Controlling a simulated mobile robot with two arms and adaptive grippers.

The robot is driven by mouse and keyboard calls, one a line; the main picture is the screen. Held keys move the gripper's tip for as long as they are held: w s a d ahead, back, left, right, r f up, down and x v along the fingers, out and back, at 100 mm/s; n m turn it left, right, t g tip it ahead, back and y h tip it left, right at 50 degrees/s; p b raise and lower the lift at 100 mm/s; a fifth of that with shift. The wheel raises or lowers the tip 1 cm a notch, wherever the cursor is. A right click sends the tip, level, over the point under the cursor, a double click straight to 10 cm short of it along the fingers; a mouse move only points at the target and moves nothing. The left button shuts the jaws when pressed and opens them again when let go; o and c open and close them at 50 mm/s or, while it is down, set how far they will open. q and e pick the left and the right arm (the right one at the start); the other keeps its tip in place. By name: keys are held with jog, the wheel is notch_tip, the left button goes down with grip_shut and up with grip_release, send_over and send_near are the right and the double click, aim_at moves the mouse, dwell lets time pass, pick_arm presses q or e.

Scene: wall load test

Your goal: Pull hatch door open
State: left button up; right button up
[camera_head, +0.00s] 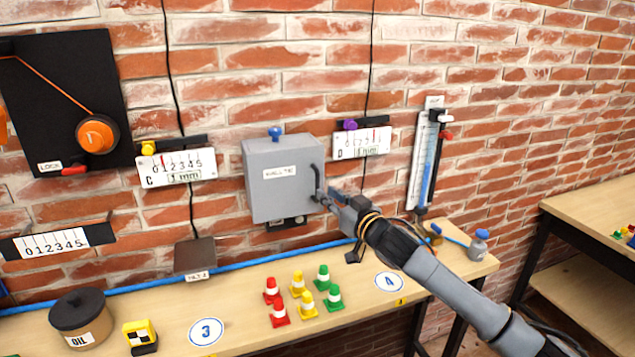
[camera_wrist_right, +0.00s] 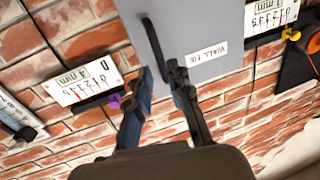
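The hatch is a grey wall box whose front door (camera_head: 282,180) carries a small white label and looks closed. A black bar handle (camera_head: 318,182) is on the door's right side. My right gripper (camera_head: 328,196) is at the lower part of this handle. In the right wrist view the handle (camera_wrist_right: 153,42) runs down towards the gap between the fingertips (camera_wrist_right: 161,72) of my right gripper, and the fingers stand apart. Whether either finger touches the handle I cannot tell. The grey door (camera_wrist_right: 205,40) fills the upper middle there. My left gripper is not in view.
White gauges (camera_head: 178,167) (camera_head: 362,143) flank the box on the brick wall. Below, a wooden bench (camera_head: 240,290) holds small red, yellow and green cones (camera_head: 300,285), an oil pot (camera_head: 80,318) and a small bottle (camera_head: 478,247). A blue hose (camera_head: 270,258) runs along the bench's back.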

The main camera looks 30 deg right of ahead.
aim_at(318, 187)
jog(key=w+p, duration=0.1)
jog(key=w, duration=0.5)
jog(key=shift+d, duration=0.1)
grip_shut()
